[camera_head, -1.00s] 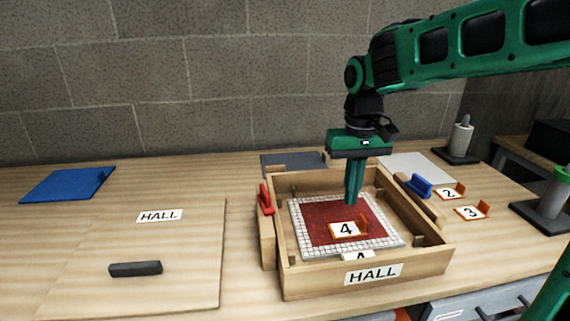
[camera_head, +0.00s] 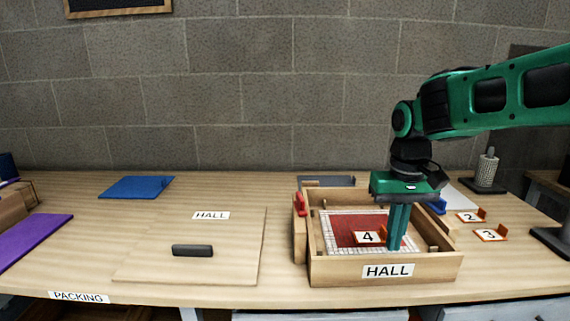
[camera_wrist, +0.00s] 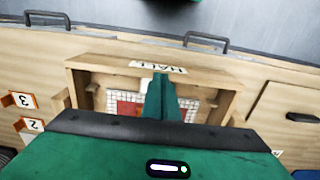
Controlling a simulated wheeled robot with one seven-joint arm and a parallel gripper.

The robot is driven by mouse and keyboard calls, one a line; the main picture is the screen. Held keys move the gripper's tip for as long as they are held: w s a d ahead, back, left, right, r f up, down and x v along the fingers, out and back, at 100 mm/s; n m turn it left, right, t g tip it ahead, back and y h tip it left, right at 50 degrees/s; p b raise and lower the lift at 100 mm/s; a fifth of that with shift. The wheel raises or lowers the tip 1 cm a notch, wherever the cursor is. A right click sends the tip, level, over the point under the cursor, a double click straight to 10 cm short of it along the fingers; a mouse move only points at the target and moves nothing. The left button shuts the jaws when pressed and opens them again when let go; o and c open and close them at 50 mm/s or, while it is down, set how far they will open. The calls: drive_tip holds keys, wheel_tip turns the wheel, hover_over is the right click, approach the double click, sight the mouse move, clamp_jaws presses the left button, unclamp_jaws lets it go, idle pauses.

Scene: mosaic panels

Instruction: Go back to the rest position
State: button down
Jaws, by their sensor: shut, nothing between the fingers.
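My green gripper (camera_head: 398,228) is shut and empty. In the head view it hangs over the front right part of the wooden box labelled HALL (camera_head: 330,270). Inside the box lies a mosaic panel (camera_head: 345,228) with a red middle and a white tiled border. An orange tag marked 4 (camera_head: 368,237) rests on the panel, just left of the fingers. In the wrist view the shut fingers (camera_wrist: 163,95) hide part of the panel, and the box wall with its HALL label (camera_wrist: 158,67) shows beyond them. I cannot tell the exact height of the fingertips.
A wooden lid with a dark handle (camera_head: 192,250) lies left of the box. A red clamp (camera_head: 300,204) and a blue one (camera_head: 437,206) flank the box. Orange tags 2 (camera_head: 470,216) and 3 (camera_head: 491,234) lie at right. A blue plate (camera_head: 137,187) lies back left.

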drive_tip(key=s+d+f+m, duration=0.3)
drive_tip(key=s+d, duration=0.5)
drive_tip(key=s, duration=0.3)
drive_tip(key=s+d+f+m, duration=0.3)
drive_tip(key=s+d, duration=0.6)
drive_tip(key=s, duration=0.3)
drive_tip(key=shift+d+f, duration=0.15)
drive_tip(key=shift+f, duration=0.4)
drive_tip(key=shift+w+f, duration=0.3)
drive_tip(key=shift+w, duration=0.25)
